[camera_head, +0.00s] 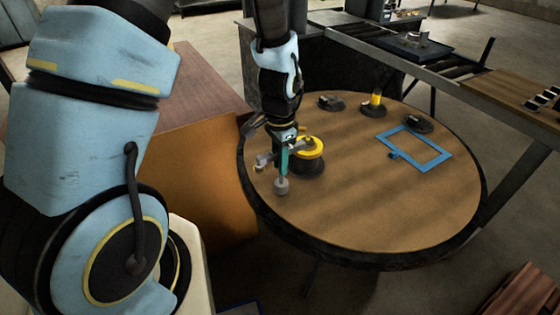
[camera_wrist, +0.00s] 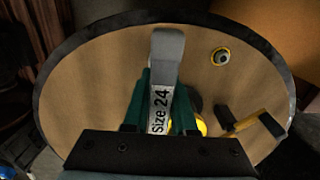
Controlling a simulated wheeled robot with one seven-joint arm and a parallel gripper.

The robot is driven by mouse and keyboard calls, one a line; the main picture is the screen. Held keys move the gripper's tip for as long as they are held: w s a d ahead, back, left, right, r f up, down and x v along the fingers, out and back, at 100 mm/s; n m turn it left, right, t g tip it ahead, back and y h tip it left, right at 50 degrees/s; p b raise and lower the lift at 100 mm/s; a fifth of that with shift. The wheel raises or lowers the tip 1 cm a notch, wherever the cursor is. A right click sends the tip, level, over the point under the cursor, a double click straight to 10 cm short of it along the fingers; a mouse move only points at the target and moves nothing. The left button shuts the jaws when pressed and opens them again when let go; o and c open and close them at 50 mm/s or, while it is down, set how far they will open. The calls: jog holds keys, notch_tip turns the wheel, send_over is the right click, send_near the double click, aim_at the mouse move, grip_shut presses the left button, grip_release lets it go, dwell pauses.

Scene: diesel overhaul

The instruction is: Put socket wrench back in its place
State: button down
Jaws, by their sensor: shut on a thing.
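My gripper (camera_head: 284,160) is over the left part of the round wooden table (camera_head: 350,215). Its teal fingers are shut on the socket wrench (camera_head: 281,186), which points downward with its grey end lowest. In the wrist view my gripper (camera_wrist: 159,112) has the wrench (camera_wrist: 168,60) between its fingers, with a white label reading "Size 24". I cannot tell whether the wrench touches the table. A yellow-topped round piece with a black base (camera_head: 307,165) stands just behind and to the right of it. Which spot is the wrench's place is not clear.
A blue rectangular frame (camera_head: 430,168) lies on the table's right side. Small black holders (camera_head: 330,102) and a yellow cylinder (camera_head: 376,99) stand near the back edge. A yellow-rimmed ring (camera_wrist: 221,56) lies close by. The table's front middle is clear. A roller conveyor (camera_head: 365,38) runs behind.

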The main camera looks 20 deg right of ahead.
jog(key=shift+f+b, duration=0.3)
jog(key=shift+f, duration=0.25)
jog(key=c, duration=0.6)
grip_release()
jog(key=shift+c, duration=0.2)
jog(key=shift+o, duration=0.2)
jog(key=o, duration=0.5)
jog(key=shift+r, duration=0.1)
notch_tip(320, 180, up, 9)
jog(key=p, duration=0.7)
